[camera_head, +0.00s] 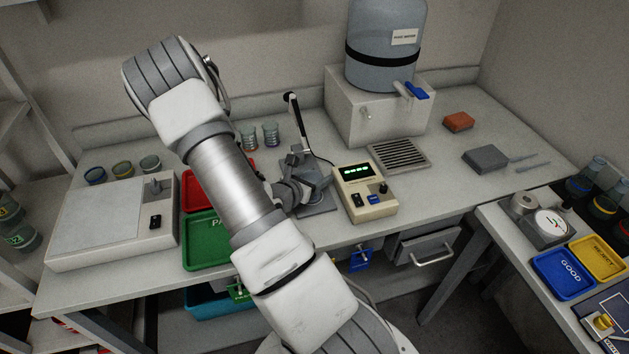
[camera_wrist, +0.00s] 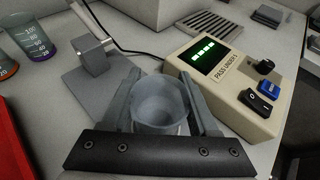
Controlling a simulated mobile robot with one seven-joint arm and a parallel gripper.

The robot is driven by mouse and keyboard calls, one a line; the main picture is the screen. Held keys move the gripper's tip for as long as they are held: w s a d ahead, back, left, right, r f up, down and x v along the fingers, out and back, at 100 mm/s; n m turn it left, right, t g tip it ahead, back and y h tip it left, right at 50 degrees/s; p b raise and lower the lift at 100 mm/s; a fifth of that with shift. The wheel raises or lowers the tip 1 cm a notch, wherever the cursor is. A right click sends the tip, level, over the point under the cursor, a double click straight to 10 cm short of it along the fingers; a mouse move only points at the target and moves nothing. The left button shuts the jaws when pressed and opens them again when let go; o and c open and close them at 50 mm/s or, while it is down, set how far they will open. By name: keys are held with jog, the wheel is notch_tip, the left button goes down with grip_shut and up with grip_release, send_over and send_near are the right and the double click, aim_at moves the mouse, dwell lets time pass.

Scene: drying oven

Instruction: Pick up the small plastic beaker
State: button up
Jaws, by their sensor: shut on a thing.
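The small plastic beaker (camera_wrist: 160,103) is translucent grey and sits between my gripper's fingers in the wrist view, seen from above into its open mouth. My gripper (camera_wrist: 163,100) is shut on it, one finger on each side. In the head view my gripper (camera_head: 298,190) is over the bench beside the meter, in front of the stand; my arm and wrist hide the beaker there. I cannot tell whether the beaker's bottom touches anything.
A beige meter (camera_head: 364,191) with a green display stands right of my gripper. A stand (camera_head: 299,125) with a dark upright and a grey base is behind it. A green tray (camera_head: 206,238) and red tray (camera_head: 196,192) lie left. Graduated beakers (camera_head: 270,132) stand further back.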

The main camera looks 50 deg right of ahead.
jog(key=shift+r, duration=0.2)
jog(key=shift+r, duration=0.8)
jog(key=shift+s+r, duration=0.15)
jog(key=shift+r, duration=0.45)
jog(key=shift+s+r, duration=0.15)
jog(key=shift+r, duration=0.45)
jog(key=s+d+r+p, duration=0.3)
jog(key=s+r, duration=0.3)
jog(key=s, duration=0.4)
jog(key=shift+r, duration=0.25)
jog(key=shift+s, duration=0.15)
